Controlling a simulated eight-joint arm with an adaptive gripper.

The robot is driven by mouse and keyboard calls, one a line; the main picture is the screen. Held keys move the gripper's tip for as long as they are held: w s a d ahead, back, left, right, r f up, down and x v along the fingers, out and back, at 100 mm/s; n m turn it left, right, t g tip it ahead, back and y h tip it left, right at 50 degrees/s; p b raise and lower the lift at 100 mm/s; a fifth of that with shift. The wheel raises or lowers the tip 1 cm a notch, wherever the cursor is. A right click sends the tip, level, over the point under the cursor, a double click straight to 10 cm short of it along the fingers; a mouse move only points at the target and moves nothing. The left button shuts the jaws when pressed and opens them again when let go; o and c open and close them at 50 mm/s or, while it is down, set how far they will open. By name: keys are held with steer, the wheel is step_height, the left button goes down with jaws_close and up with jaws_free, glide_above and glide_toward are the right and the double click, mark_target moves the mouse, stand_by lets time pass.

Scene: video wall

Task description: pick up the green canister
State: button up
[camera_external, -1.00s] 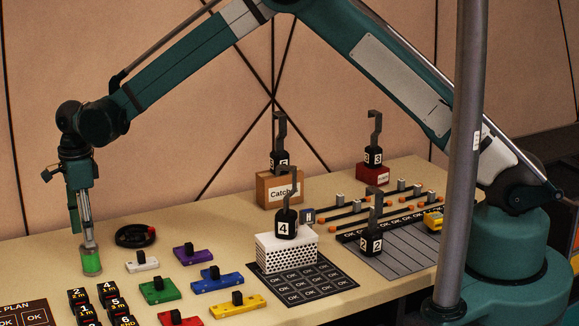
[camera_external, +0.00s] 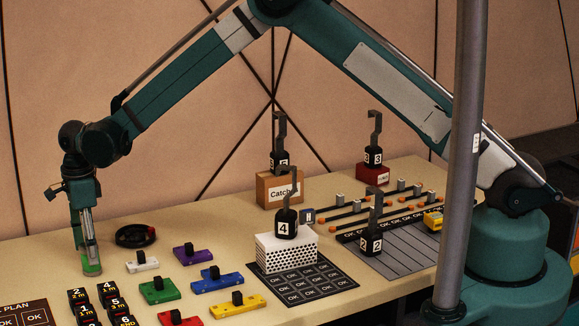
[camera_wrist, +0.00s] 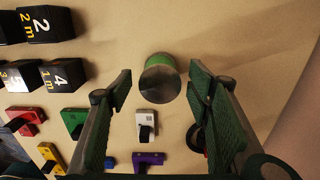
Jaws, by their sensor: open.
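The green canister (camera_external: 91,267) stands upright on the table at the far left in the external view. In the wrist view the canister (camera_wrist: 160,80) shows from above, with a dark round top and a green side. My gripper (camera_external: 88,243) points down right over the canister, its fingers reaching down around its upper part. In the wrist view my gripper (camera_wrist: 158,85) is open, with one finger on each side of the canister and a gap on both sides. The canister's upper part is partly hidden by the fingers in the external view.
A black ring-shaped object (camera_external: 135,235) lies right of the canister. A white block (camera_external: 142,266) and several coloured handled blocks lie nearby. Black numbered cubes (camera_external: 107,291) stand at the front. A white perforated box (camera_external: 286,254) is farther right. Bare table lies behind the canister.

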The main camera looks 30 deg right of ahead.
steer(key=shift+f, duration=1.25)
steer(key=c, duration=1.1)
